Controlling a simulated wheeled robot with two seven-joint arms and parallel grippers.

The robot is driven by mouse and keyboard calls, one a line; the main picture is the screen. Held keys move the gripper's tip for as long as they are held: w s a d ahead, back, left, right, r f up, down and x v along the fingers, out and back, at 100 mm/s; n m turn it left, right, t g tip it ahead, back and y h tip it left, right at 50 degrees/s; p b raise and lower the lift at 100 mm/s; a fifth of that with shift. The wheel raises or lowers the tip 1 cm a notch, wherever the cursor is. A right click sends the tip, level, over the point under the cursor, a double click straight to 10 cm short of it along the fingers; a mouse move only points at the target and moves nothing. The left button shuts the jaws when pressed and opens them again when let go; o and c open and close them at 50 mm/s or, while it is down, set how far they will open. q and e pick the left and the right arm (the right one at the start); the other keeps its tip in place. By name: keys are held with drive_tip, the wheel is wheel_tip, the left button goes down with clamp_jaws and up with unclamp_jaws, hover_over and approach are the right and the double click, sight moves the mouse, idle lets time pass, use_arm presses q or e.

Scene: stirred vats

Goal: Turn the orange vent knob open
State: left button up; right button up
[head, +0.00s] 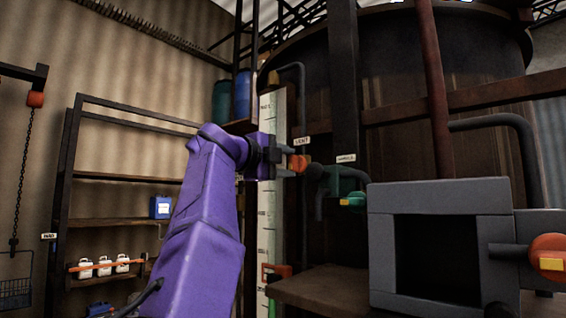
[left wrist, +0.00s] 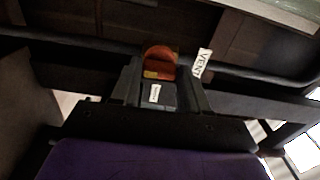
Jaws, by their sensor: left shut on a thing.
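The orange vent knob (head: 298,163) is on a thin dark pipe under a white VENT label (head: 301,141), in front of the big vat. My left gripper (head: 284,162) reaches it from the left and is shut on it. In the left wrist view the knob (left wrist: 159,60) sits between the two dark fingers (left wrist: 157,82), with a yellow mark on its near side. The VENT label (left wrist: 202,63) hangs just right of it. The fingers hide part of the knob. My right gripper is not in view.
A grey box (head: 440,195) with a dark opening and an orange-red knob (head: 549,256) stands at right. A white level gauge (head: 266,215) stands behind my left wrist. Shelves (head: 120,223) stand left.

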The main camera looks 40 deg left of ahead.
use_arm(q)
drive_tip(key=shift+r, duration=0.15)
drive_tip(key=o, duration=1.1)
drive_tip(key=shift+c, duration=0.2)
drive_tip(key=shift+w+d, duration=0.15)
drive_tip(key=shift+w, duration=0.15)
drive_tip(key=s+b, duration=0.4)
drive_tip(key=s, duration=0.6)
drive_tip(key=shift+s+a+b, duration=0.25)
drive_tip(key=shift+a+b, duration=0.15)
drive_tip(key=shift+d, duration=0.1)
